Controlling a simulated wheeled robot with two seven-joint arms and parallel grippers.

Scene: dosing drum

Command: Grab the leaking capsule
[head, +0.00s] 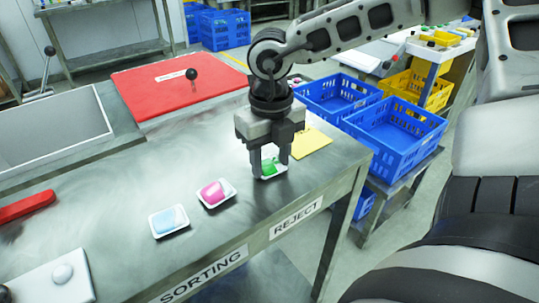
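Three capsules sit in small white trays on the metal table: a light blue one (170,219), a pink one (213,193) and a green one (272,168). I cannot make out a leak on any of them. My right gripper (270,166) points down at the green capsule, with its fingers apart on either side of it. The fingers partly hide the green capsule and its tray. I cannot tell whether they press on the capsule. My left gripper is not in view.
A yellow sheet (311,141) lies just right of the gripper, above the REJECT label (296,220). Blue crates (395,132) stand beyond the table's right edge. A red panel (165,92) with a black knob (191,74) is behind. A SORTING label (203,276) marks the front edge.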

